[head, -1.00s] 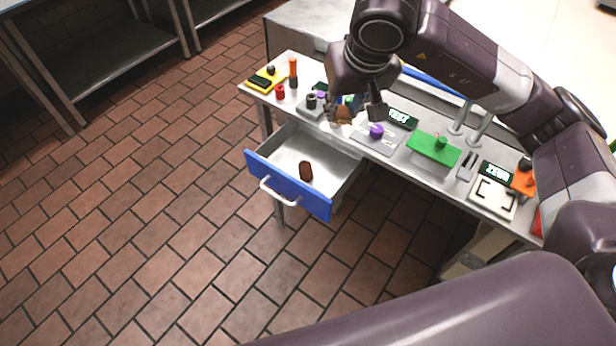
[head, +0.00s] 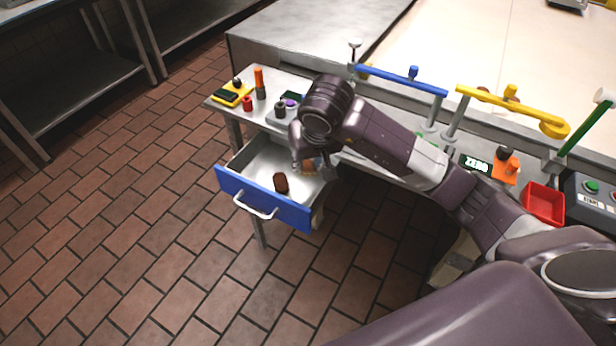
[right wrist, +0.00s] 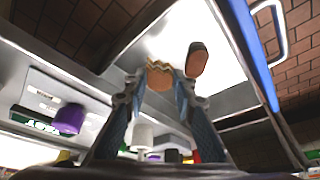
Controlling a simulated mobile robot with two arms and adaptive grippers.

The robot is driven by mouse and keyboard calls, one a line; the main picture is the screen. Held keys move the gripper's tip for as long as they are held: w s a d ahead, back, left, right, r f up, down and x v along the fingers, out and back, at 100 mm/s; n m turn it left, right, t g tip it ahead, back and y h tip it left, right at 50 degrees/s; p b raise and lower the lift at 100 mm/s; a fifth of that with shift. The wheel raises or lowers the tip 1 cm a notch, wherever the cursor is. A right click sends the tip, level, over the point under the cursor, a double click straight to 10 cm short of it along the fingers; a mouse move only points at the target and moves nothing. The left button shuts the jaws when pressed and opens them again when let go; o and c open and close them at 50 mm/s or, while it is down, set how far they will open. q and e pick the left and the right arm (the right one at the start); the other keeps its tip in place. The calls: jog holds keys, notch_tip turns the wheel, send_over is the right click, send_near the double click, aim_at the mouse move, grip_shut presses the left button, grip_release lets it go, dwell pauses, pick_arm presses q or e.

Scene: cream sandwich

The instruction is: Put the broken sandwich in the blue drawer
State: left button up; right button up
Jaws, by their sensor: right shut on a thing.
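The blue drawer (head: 262,197) is pulled open, its blue front and white handle facing the floor side. A dark brown rounded piece (head: 281,183) lies on the drawer's bare metal bottom; it also shows in the right wrist view (right wrist: 197,60). My right gripper (head: 306,166) is over the right inner part of the drawer. It is shut on a tan piece with a jagged, pale edge, the broken sandwich (right wrist: 160,77), held between both fingertips in the right wrist view. Whether it touches the drawer bottom I cannot tell. My left gripper is not in view.
A blue bar (head: 400,80) and a yellow bar (head: 510,103) stand behind. The tiled floor before the drawer is clear.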

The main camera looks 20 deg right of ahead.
aim_at(308, 189)
jog(key=shift+f, duration=2.8)
jog(key=shift+f, duration=0.15)
jog(key=o, duration=0.5)
jog(key=shift+c, duration=0.2)
